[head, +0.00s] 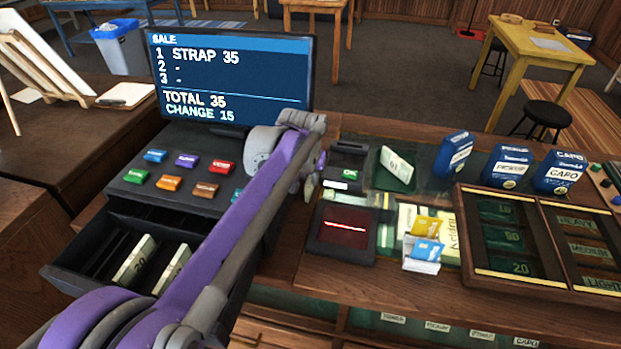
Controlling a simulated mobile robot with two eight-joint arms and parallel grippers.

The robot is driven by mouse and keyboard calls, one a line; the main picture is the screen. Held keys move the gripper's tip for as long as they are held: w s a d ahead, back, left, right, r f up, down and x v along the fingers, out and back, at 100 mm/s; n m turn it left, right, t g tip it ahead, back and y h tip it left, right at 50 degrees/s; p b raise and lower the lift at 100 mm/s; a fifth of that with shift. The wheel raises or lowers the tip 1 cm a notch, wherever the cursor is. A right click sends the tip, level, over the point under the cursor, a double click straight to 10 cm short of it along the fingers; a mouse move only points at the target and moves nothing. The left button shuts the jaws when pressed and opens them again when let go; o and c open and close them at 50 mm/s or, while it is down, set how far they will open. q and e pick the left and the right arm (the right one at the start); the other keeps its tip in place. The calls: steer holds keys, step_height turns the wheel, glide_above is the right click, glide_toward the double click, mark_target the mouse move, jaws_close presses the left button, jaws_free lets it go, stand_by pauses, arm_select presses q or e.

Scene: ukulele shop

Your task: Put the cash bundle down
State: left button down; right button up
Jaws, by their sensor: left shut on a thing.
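My left arm crosses the picture from the bottom left, over the till. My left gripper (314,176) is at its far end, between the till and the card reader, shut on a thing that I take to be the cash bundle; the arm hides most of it. Another pale cash bundle (397,165) sits tilted on the dark green mat (378,178), to the right of my gripper and apart from it. The till drawer (75,268) is open at the left, with bundles marked 20 (134,260) in its slots. My right gripper is not in view.
The till screen (232,78) reads total 35, change 15. A black device with a green OK button (349,175) and a scanner with a red line (343,233) stand close to my gripper. Blue capo boxes (506,166) and a wooden compartment tray (468,262) are at the right.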

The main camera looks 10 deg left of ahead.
arm_select(q)
steer(key=c, duration=1.3)
jaws_free()
steer(key=shift+f, duration=0.15)
steer(key=o, duration=0.4)
